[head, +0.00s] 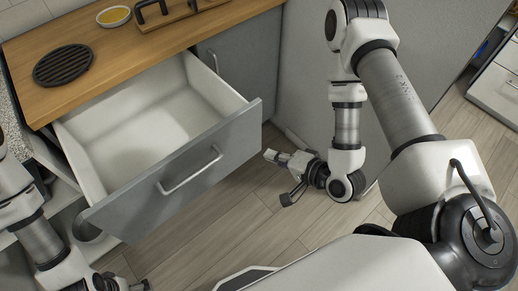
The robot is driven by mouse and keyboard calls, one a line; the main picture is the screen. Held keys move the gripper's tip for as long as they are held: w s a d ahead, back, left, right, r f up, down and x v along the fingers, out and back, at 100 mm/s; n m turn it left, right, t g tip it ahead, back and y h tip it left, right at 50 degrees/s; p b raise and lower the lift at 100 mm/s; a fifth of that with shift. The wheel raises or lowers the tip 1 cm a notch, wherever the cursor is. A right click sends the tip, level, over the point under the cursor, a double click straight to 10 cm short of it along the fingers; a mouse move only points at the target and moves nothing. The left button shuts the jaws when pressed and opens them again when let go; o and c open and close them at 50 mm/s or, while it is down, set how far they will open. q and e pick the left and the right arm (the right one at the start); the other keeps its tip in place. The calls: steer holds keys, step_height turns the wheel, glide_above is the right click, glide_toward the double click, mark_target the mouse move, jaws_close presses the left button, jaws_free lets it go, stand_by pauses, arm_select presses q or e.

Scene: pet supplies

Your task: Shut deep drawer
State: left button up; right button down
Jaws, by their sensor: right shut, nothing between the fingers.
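The deep drawer (195,180) is pulled well out of the wooden-topped counter. It has a grey front, white inner walls and an empty white inside. Its bar handle (190,172) runs across the front and nothing grips it. My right gripper (281,161) is shut and empty, to the right of the drawer front and apart from the handle. My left gripper (125,284) shows only in part at the bottom edge, below the drawer front; its fingers are too cut off to read.
A grey cabinet door (240,60) stands right of the drawer. Wood-plank floor (230,225) is clear before it.

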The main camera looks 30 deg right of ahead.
step_height(320, 180, down, 4)
steer(key=d+m+t+b, duration=0.2)
steer(key=d+b, duration=0.1)
steer(key=m+h+b, duration=0.2)
steer(key=b, duration=0.8)
glide_toward(254, 135)
step_height(254, 135, down, 3)
steer(key=w, duration=0.1)
steer(key=w+a, duration=0.1)
steer(key=w, duration=0.3)
steer(key=shift+w+a+r, duration=0.15)
steer(key=shift+a+r, duration=0.05)
steer(key=shift+r, duration=0.15)
arm_select(q)
step_height(254, 135, down, 16)
arm_select(e)
steer(key=shift+w, duration=0.5)
arm_select(q)
steer(key=shift+r, duration=0.1)
arm_select(e)
steer(key=shift+a, duration=0.1)
